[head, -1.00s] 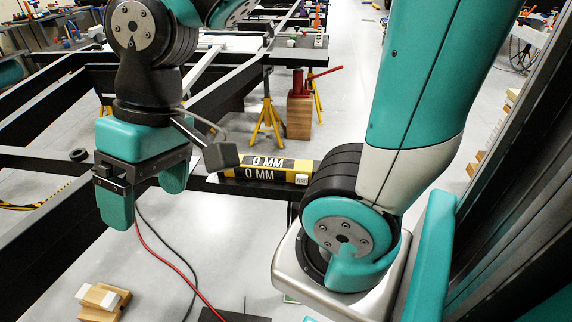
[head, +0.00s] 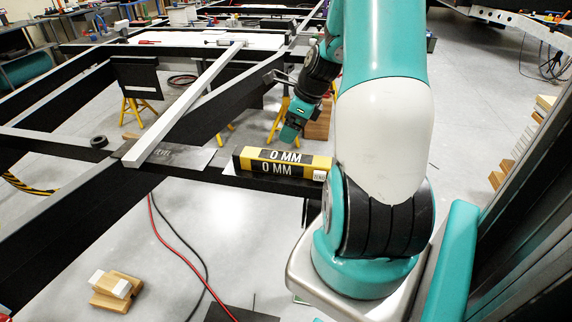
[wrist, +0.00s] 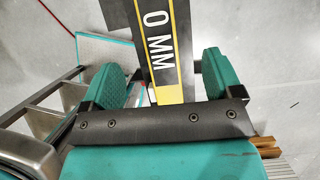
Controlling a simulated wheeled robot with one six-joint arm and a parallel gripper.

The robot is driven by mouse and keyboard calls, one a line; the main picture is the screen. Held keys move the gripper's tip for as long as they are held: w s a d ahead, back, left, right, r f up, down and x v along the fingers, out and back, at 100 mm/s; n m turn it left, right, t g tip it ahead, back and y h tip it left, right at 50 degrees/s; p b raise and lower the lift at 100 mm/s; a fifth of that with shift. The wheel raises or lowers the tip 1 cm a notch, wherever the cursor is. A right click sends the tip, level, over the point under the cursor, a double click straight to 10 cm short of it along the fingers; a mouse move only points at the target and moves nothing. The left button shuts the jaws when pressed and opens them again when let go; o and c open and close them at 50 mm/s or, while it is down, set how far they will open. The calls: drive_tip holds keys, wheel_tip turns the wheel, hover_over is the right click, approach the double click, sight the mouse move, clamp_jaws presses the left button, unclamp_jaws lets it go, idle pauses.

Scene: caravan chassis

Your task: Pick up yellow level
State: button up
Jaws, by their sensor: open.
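The yellow level (head: 250,163), a yellow and black bar marked "0 MM" on two faces, lies on a black chassis beam in the head view. Its right end is partly hidden by my arm. My gripper (head: 291,128) is just behind and above the level in the head view, apart from it. In the wrist view the level (wrist: 165,50) runs down from the top edge between the two teal fingers of my gripper (wrist: 158,78). The fingers are spread wide, with gaps on both sides of it, and hold nothing.
A long light metal bar (head: 190,100) lies across the black chassis beams (head: 60,225) left of the level. Yellow jack stands (head: 140,112) are behind. Wooden blocks (head: 115,290), a red cable (head: 172,240) and a black cable are on the floor at lower left.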

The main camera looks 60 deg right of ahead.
sight(279, 155)
drive_tip(key=x, duration=0.7)
drive_tip(key=shift+f, duration=0.15)
drive_tip(key=shift+s+x, duration=0.2)
drive_tip(key=shift+x, duration=1.15)
drive_tip(key=shift+s+x, duration=0.2)
drive_tip(key=shift+x, duration=1.2)
drive_tip(key=c, duration=1.3)
